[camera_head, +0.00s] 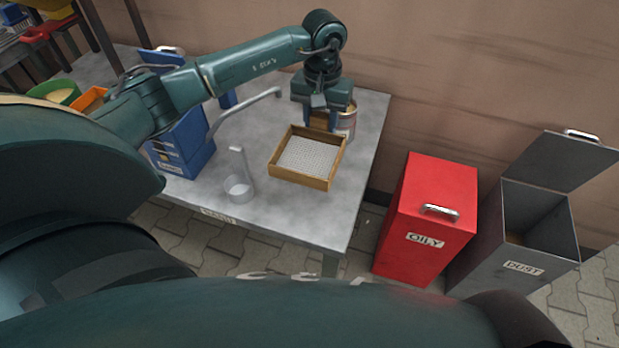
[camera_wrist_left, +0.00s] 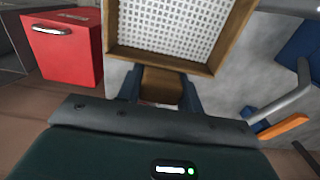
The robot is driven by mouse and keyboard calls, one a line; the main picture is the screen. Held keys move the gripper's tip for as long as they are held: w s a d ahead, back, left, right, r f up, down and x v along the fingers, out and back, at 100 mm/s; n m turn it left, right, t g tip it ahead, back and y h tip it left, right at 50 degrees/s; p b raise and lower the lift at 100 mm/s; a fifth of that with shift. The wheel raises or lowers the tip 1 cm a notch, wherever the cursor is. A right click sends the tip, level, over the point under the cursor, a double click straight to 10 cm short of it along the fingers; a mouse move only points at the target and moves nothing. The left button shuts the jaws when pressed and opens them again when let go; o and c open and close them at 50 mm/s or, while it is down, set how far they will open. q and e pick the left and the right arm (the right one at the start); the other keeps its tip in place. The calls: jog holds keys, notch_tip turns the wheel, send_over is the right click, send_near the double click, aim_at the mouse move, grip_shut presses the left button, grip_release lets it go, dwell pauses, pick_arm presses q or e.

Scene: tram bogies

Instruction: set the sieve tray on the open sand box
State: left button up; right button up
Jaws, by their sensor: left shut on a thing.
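The sieve tray (camera_head: 308,160) is a square wooden frame with a white mesh floor, over the right part of the grey table. My left gripper (camera_head: 320,122) is shut on the wooden grip at its far side. In the left wrist view the grip (camera_wrist_left: 162,86) sits between the fingers and the mesh (camera_wrist_left: 165,25) fills the top. I cannot tell whether the tray touches the table. A blue box (camera_head: 200,155) with a small label stands at the table's left, partly behind my arm; its inside is hidden, so I cannot confirm it is the sand box. My right gripper is out of view.
A tin can (camera_head: 348,122) stands close behind the gripper. A metal cup with an upright handle (camera_head: 238,187) is at the table's front. A red lidded OILY bin (camera_head: 425,205) and an open grey DUST bin (camera_head: 520,225) stand on the floor at right.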

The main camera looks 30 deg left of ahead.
pick_arm(q)
notch_tip(320, 180, down, 10)
jog(key=shift+r+b, duration=0.1)
jog(key=shift+b, duration=0.35)
jog(key=o, duration=1)
jog(key=shift+o, duration=0.2)
